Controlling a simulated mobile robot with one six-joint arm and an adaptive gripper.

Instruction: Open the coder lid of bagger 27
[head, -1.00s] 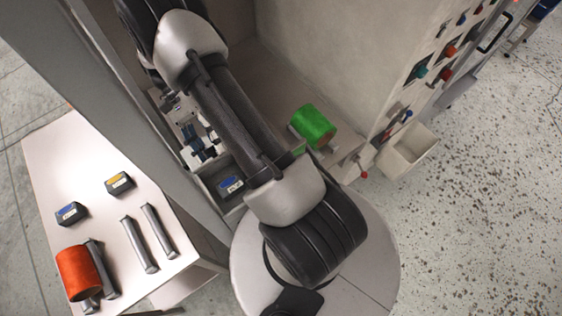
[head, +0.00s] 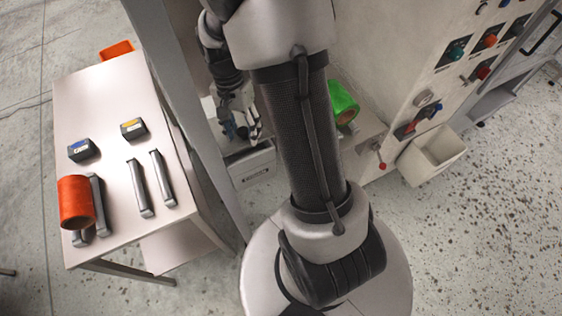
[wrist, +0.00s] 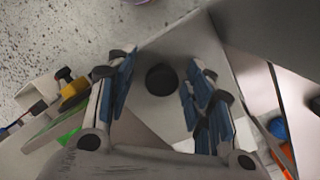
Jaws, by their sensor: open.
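The coder appears as a pale box (head: 255,172) with a small label on its front, low inside the bagger frame in the head view. My gripper (head: 243,133) is just above and behind its front, partly hidden by my arm. In the wrist view my gripper (wrist: 158,75) is open, its blue-padded fingers apart. A dark round knob (wrist: 162,79) on a flat grey panel (wrist: 150,112) shows between them, with no contact visible. I cannot tell whether this panel is the coder lid. No number 27 is readable.
A green roll (head: 343,102) sits right of my arm. A control panel (head: 470,60) and white bin (head: 432,155) stand further right. At left, a table (head: 110,105) holds an orange roll (head: 76,202), two cartridges (head: 84,150) and grey bars. A grey post (head: 180,90) stands between.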

